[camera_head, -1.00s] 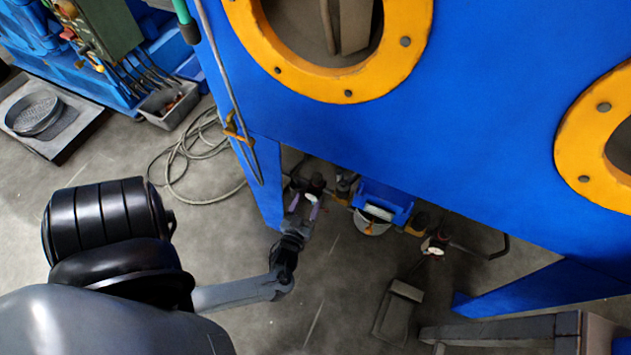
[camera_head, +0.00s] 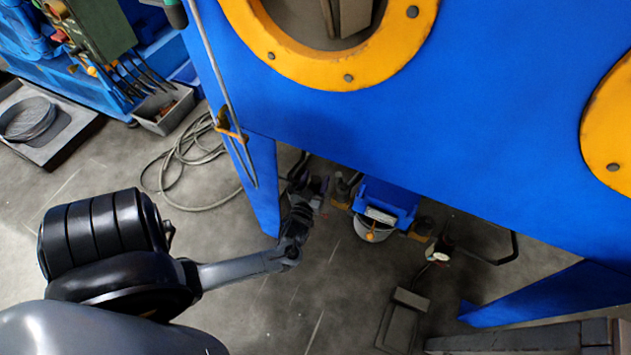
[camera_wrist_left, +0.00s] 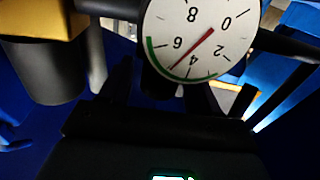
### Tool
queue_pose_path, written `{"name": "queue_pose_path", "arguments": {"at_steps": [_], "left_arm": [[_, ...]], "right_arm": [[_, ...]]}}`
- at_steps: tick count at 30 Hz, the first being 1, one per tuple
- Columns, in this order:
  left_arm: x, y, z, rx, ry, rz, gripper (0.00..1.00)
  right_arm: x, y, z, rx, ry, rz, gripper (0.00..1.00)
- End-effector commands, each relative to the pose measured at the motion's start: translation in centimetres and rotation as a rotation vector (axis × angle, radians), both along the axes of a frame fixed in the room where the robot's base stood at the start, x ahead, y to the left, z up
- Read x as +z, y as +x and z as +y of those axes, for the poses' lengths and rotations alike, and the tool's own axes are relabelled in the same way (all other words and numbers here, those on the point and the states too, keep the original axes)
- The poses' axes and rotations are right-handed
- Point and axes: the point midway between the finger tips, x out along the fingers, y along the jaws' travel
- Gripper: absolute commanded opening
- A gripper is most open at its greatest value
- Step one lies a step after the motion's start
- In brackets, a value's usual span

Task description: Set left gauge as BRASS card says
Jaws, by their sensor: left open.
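My left gripper (camera_head: 308,195) is under the blue cabinet in the head view, by its left leg. It is open; its dark fingers show below the dial in the left wrist view (camera_wrist_left: 160,85). The left gauge (camera_wrist_left: 203,22) has a round white face, upside down in that view, with a green arc along its edge. Its red needle points down-left, between 4 and 6. I cannot tell whether the fingers touch anything. In the head view my gripper hides this gauge. No readable BRASS card shows. My right gripper is not in view.
The blue cabinet (camera_head: 370,115) with yellow-ringed openings overhangs the area. Another small white dial (camera_head: 439,257) is further right. A hose (camera_head: 185,165) lies on the floor at left.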

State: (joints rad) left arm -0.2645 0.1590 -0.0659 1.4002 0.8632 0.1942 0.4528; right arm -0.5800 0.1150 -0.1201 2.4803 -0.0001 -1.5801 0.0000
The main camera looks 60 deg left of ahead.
Motion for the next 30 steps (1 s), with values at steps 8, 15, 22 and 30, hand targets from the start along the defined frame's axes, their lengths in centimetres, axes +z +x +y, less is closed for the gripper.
{"name": "queue_pose_path", "arguments": {"at_steps": [8,15,22,30], "left_arm": [[0.02,0.01,0.0,0.0,0.0,0.0,0.53],[0.01,0.01,-0.02,0.0,0.0,0.0,0.16],[-0.02,0.02,-0.08,0.016,-0.002,0.0,0.13],[-0.07,0.1,-0.17,0.138,-0.006,-0.001,0.13]], "right_arm": [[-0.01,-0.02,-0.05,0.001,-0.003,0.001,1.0],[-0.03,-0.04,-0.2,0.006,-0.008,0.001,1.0],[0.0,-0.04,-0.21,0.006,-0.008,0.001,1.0],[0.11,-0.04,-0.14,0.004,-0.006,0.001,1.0]]}}
